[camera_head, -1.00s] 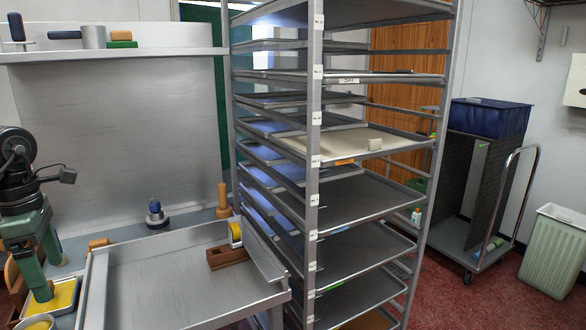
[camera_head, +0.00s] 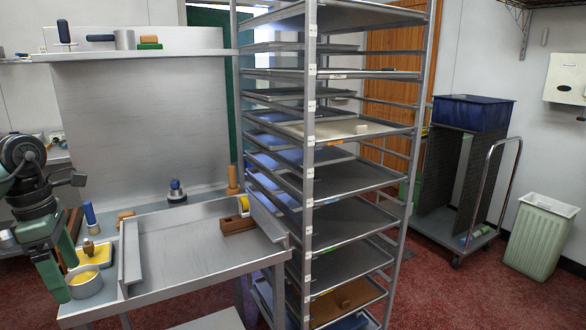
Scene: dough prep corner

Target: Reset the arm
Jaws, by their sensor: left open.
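My left gripper (camera_head: 64,275) comes in from the left edge, with a dark wrist and green fingers pointing down. It is open, and I see nothing between its fingers. Its fingertips show just left of a round grey bowl with yellow contents (camera_head: 85,284); whether they touch the bowl I cannot tell. A yellow tray (camera_head: 103,259) with a brown-handled tool (camera_head: 91,250) is behind the bowl. My right gripper is not in view.
A cart with a blue bin (camera_head: 472,114) and a pale green bin (camera_head: 538,238) are at right. Red floor is open between.

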